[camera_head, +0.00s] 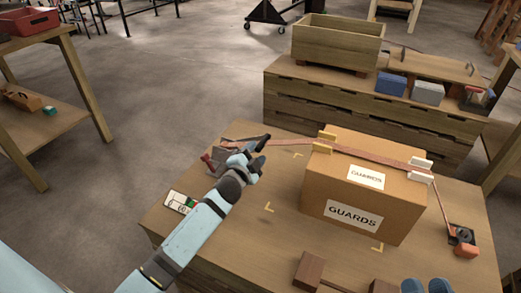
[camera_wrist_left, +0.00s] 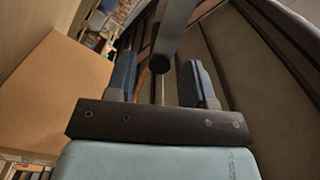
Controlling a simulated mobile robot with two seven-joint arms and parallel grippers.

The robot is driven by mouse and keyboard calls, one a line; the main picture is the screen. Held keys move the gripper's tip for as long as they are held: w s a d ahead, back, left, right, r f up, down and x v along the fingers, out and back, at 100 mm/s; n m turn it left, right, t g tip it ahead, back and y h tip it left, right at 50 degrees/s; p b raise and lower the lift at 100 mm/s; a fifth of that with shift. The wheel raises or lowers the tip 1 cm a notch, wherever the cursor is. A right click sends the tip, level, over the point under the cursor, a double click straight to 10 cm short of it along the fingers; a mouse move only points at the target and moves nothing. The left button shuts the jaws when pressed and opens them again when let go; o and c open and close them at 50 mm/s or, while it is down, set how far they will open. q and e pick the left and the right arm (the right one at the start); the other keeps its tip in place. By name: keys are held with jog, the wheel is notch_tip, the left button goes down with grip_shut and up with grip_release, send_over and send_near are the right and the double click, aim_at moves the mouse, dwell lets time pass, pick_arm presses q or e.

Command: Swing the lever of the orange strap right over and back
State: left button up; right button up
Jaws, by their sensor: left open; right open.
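The orange strap (camera_head: 375,155) runs over the top of a cardboard box marked GUARDS (camera_head: 330,190). At its left end, a grey buckle with a red part (camera_head: 210,162) sits on the table, partly hidden by my left arm. My left gripper (camera_head: 262,143) is at this buckle, left of the box. In the left wrist view, its open blue fingers (camera_wrist_left: 160,82) stand on either side of a dark bar with a round end (camera_wrist_left: 160,64), apparently the lever; contact cannot be told.
An orange and black device (camera_head: 463,240) lies at the strap's right end. Pale corner guards (camera_head: 421,164) sit under the strap. A mallet (camera_head: 310,270) lies at the table's front, and a small label card (camera_head: 180,202) at the left. A pallet stack (camera_head: 370,108) stands behind.

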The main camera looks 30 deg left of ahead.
aim_at(260, 146)
pick_arm(q)
jog(key=shift+w+a+b, duration=0.1)
jog(key=shift+w+b, duration=0.25)
jog(key=shift+w, duration=1.7)
grip_shut()
